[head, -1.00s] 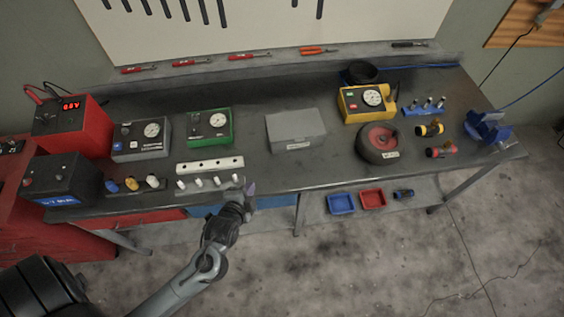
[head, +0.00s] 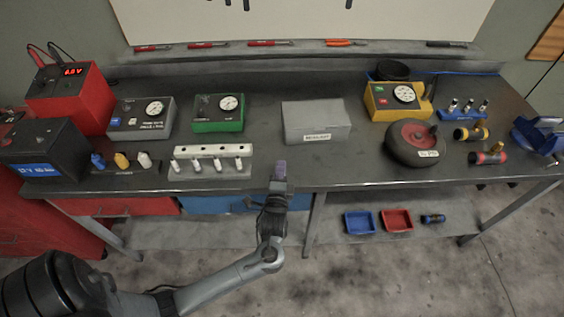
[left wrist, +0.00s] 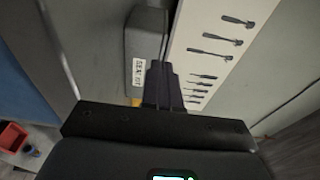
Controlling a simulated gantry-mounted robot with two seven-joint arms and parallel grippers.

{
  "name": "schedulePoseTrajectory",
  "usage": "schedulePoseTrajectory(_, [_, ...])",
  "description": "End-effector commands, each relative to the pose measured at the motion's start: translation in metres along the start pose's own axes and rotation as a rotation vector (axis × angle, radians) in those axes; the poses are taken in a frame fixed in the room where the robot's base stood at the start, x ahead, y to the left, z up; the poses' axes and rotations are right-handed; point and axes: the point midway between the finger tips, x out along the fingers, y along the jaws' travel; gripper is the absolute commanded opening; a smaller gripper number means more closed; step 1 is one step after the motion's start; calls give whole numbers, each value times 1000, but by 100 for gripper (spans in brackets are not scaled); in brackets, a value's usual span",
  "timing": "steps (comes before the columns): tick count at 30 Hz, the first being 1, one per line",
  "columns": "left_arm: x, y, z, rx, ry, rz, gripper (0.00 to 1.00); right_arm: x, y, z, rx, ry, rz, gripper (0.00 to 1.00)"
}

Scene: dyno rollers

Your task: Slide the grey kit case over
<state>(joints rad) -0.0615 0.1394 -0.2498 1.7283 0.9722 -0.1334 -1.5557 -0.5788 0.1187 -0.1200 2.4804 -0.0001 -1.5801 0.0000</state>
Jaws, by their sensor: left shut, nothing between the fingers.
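The grey kit case (head: 316,121) is a closed box with a white label on its front face. It sits on the workbench (head: 270,152), near the middle, and also shows in the left wrist view (left wrist: 146,38). My left gripper (head: 279,170) is at the bench's front edge, in front of the case and a little to its left. It is shut and empty, and appears apart from the case. In the left wrist view its fingers (left wrist: 162,85) overlap the lower part of the case. My right gripper is not in view.
Left of the case are a green meter (head: 218,113) and a white rack with pegs (head: 211,160). To its right are a yellow meter (head: 394,101) and a round black-and-red roller (head: 414,142). Blue (head: 360,222) and red (head: 397,220) trays lie on the lower shelf.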

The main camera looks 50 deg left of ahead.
Motion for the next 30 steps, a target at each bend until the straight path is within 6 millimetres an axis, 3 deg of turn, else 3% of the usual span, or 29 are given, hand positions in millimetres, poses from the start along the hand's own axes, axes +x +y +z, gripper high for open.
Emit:
schedulePoseTrajectory(18, [103,0,1,0,-2,-2,0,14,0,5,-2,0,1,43])
schedulePoseTrajectory(24, [123,0,0,0,0,0,0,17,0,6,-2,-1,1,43])
schedulePoseTrajectory(30, [130,0,0,0,0,1,0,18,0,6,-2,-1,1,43])
